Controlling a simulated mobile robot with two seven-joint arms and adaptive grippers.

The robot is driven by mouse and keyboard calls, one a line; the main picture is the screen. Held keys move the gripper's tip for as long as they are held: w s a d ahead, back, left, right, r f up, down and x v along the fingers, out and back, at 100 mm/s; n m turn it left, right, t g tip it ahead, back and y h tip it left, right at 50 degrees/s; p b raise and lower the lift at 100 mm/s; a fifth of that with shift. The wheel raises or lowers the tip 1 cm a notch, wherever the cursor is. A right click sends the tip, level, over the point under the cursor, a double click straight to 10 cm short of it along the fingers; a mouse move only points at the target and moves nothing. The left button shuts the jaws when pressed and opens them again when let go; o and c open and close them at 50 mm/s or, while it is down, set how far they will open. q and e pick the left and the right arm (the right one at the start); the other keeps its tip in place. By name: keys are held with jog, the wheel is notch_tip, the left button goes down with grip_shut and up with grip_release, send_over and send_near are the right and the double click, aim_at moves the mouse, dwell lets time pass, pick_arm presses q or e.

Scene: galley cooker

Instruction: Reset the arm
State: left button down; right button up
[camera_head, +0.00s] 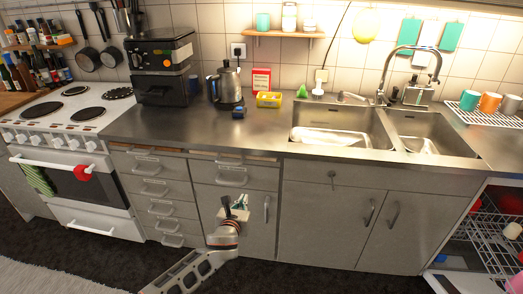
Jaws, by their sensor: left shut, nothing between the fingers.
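My left gripper (234,208) is in front of the grey lower cabinet (285,200), below the counter edge. Its arm comes in from the bottom left. The fingers point up and look closed, with nothing held between them. My right gripper is not in the picture.
The steel counter (260,135) holds a kettle (228,84), a black coffee machine (161,68) and a double sink (340,125). A white cooker (65,125) stands left. An open dishwasher with a rack (490,240) is at the right. The dark floor in front is clear.

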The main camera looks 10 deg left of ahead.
pick_arm(q)
jog(key=s+f+n+g+h, duration=0.1)
jog(key=s+f+n, duration=0.4)
jog(key=s+n, duration=0.3)
jog(key=s+f+n+g+h, duration=0.1)
jog(key=s+f+n+g, duration=0.1)
jog(key=s+f+n, duration=0.6)
jog(key=s+a+r+n, duration=0.1)
jog(key=s+a+n, duration=0.1)
jog(key=s+n, duration=0.6)
jog(key=s+a+r+n, duration=0.2)
jog(key=s+n, duration=0.6)
jog(key=s, duration=0.5)
jog(key=shift+s+a+r+g, duration=0.15)
jog(key=shift+a+r+g, duration=0.15)
jog(key=shift+a+g, duration=0.1)
